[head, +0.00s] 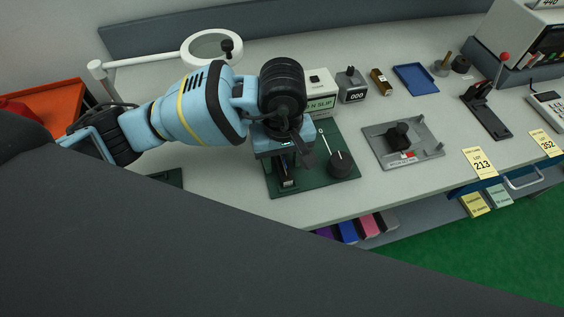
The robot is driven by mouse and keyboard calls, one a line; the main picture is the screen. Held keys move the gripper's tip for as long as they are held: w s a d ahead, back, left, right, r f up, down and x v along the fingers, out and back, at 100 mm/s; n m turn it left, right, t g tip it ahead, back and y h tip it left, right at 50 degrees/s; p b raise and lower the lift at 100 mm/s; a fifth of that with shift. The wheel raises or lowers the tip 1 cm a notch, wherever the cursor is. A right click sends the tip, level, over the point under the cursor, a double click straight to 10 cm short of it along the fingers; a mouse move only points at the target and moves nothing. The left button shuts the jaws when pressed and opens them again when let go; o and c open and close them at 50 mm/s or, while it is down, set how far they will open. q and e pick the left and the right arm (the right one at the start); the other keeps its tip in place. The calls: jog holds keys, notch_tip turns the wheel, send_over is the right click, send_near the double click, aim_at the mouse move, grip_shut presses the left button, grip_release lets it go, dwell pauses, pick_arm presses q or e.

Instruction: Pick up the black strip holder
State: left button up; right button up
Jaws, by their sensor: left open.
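My left gripper (287,182) is open and points down over the left part of a dark green base plate (318,183) on the bench. Dark parts overlap below its hand, so I cannot clearly tell the black strip holder from the fingers there, nor whether they touch. A round black piece (341,164) with a thin pointer stands on the same plate, just right of the gripper and apart from it. My right gripper is not in view.
A grey tray (427,152) with a black knob lies to the right. Behind are a labelled box (321,84), a counter (351,88) and a blue tray (415,79). A black lever stand (486,112) is farther right. A ring magnifier (211,47) stands behind my arm.

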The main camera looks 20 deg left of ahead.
aim_at(282, 167)
pick_arm(q)
jog(key=shift+f, duration=0.1)
grip_shut()
dwell(0.4)
jog(key=shift+r, duration=0.5)
jog(key=r, duration=0.1)
jog(key=s+r, duration=0.1)
jog(key=shift+d+r, duration=0.2)
jog(key=shift+r, duration=0.1)
jog(key=s+d, duration=0.1)
jog(key=s, duration=0.6)
jog(key=s+d+r, duration=0.1)
jog(key=s+d, duration=0.1)
jog(key=s, duration=0.5)
jog(key=shift+s+d+r+b, duration=0.2)
jog(key=shift+s+d+b, duration=0.1)
jog(key=shift+b, duration=0.1)
